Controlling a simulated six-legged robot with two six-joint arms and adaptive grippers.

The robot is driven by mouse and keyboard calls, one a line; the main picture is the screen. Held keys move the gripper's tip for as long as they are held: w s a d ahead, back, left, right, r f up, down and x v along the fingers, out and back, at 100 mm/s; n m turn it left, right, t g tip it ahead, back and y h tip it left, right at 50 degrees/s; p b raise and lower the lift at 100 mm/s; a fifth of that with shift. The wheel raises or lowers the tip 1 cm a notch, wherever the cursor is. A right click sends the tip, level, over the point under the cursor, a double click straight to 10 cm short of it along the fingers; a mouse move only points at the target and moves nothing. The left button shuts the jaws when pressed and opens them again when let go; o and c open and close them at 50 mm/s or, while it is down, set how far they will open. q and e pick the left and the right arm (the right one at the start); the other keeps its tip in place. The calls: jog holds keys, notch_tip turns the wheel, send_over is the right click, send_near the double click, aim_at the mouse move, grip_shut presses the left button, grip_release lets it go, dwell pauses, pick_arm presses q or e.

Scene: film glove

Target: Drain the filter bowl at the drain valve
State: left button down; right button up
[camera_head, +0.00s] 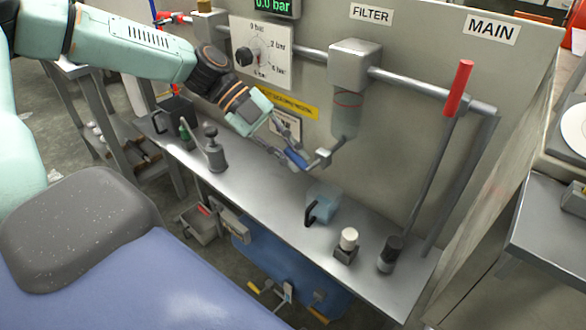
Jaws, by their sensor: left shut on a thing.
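The clear filter bowl (346,122) hangs under a grey filter head (355,64) on the wall pipe, below the FILTER label. A reddish line shows near its top. The drain valve (323,157) sits below and left of the bowl, with a blue lever (297,160) pointing left. My left gripper (288,155) reaches in from the upper left and is shut on the blue lever. A clear jug (323,202) with a black handle stands on the bench below the valve. Any liquid in the bowl is hard to tell. My right gripper is not in view.
A green display (272,4) reads 0.0 bar above a dial gauge (262,52). A red-handled lever (458,88) stands at right under MAIN. The grey bench (262,198) also carries a white-capped item (347,244), a black-capped cylinder (391,252) and a grey pump-like item (215,152).

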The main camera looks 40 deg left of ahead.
pick_arm(q)
jog(key=shift+a+f+h+b, duration=0.1)
jog(key=shift+f+h+b, duration=0.8)
jog(key=shift+b, duration=1)
jog(key=shift+r+n+h+b, duration=0.15)
jog(key=shift+n+h+b, duration=0.15)
jog(key=shift+h+b, duration=0.75)
jog(key=c, duration=1.3)
grip_release()
jog(key=shift+c, duration=0.2)
jog(key=v, duration=1.2)
